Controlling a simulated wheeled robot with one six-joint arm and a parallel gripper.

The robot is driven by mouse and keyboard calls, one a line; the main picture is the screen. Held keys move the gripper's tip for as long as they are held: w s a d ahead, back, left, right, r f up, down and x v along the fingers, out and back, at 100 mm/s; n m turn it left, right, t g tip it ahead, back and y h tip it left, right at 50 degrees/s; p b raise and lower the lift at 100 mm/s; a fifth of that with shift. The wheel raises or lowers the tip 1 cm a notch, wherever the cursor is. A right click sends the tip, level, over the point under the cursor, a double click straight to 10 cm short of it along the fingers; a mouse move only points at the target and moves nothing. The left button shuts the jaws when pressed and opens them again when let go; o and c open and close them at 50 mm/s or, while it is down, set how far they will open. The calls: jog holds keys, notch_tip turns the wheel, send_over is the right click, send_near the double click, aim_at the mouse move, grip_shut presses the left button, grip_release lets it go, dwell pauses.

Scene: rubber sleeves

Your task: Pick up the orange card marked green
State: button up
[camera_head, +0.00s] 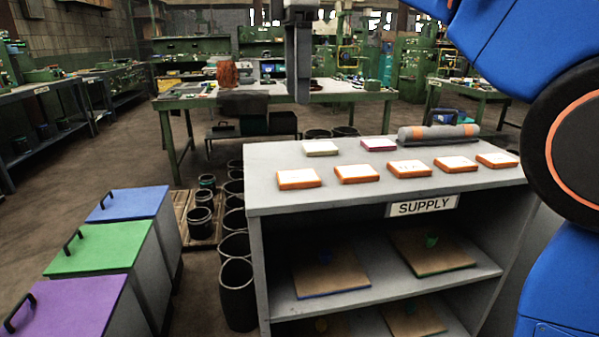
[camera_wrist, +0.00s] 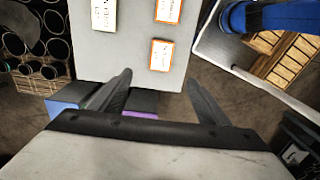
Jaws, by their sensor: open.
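Several orange-edged cards with white tops lie in a row on the grey shelf top (camera_head: 270,160), among them a leftmost card (camera_head: 298,178), a second card (camera_head: 357,173), a third card (camera_head: 410,167), a fourth card (camera_head: 455,163) and a rightmost card (camera_head: 497,160). Their markings are too small to read, so I cannot tell which is marked green. The wrist view shows two orange-edged cards, an upper one (camera_wrist: 168,10) and a lower one (camera_wrist: 165,55). My gripper (camera_wrist: 160,82) is open and empty, its two dark fingers spread apart below the lower card in that view.
A cream card (camera_head: 320,148), a magenta-edged card (camera_head: 379,145) and a grey roll (camera_head: 438,133) with orange bands lie behind the row. A SUPPLY sign (camera_head: 422,206) is on the shelf front. Blue (camera_head: 128,205), green (camera_head: 95,261) and purple (camera_head: 75,307) lidded bins stand left.

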aim_at(298, 176)
jog(key=f, duration=1.7)
jog(key=shift+s+d, duration=0.1)
jog(key=shift+s, duration=0.1)
jog(key=shift+c, duration=0.6)
jog(key=c, duration=1)
